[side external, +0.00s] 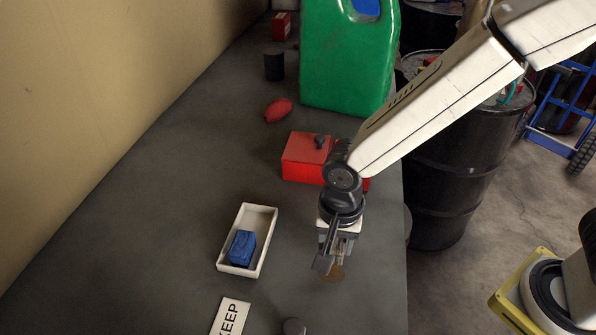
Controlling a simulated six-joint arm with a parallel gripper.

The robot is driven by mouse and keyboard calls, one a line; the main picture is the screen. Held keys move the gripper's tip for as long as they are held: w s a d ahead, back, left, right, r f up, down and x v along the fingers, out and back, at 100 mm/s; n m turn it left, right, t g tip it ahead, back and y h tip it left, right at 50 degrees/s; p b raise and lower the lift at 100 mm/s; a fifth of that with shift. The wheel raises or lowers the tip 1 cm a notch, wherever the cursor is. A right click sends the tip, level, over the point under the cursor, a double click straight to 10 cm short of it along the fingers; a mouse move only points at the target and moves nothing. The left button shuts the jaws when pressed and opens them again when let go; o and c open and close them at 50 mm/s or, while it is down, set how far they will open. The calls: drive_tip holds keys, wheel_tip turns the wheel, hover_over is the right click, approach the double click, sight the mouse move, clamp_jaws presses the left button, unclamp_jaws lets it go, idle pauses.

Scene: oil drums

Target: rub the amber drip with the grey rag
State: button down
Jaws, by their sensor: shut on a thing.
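My gripper (336,262) points down just above the dark table, near its right edge. It is shut on a small grey piece that looks like the grey rag; the fingers hide most of it and its outline is hard to make out. The amber drip (334,275) is a small brown-orange patch on the table directly below and beside the fingertips, partly covered by them. I cannot tell whether the rag touches the drip.
A white tray (262,246) holding a blue block (242,247) lies left of my gripper. A KEEP card (231,317) and a dark round piece (294,326) lie in front. A red box (303,160) and green jug (345,70) stand behind. Black drums (440,195) stand beyond the table's right edge.

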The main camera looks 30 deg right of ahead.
sight(334, 253)
drive_tip(key=shift+w+d, duration=0.95)
drive_tip(key=shift+w, duration=0.05)
drive_tip(key=shift+s+a+r, duration=0.35)
drive_tip(key=shift+s+a, duration=0.3)
drive_tip(key=shift+s+a+r, duration=0.35)
drive_tip(key=shift+s+a, duration=0.35)
drive_tip(key=shift+s+a+r, duration=0.35)
drive_tip(key=shift+s+a, duration=0.3)
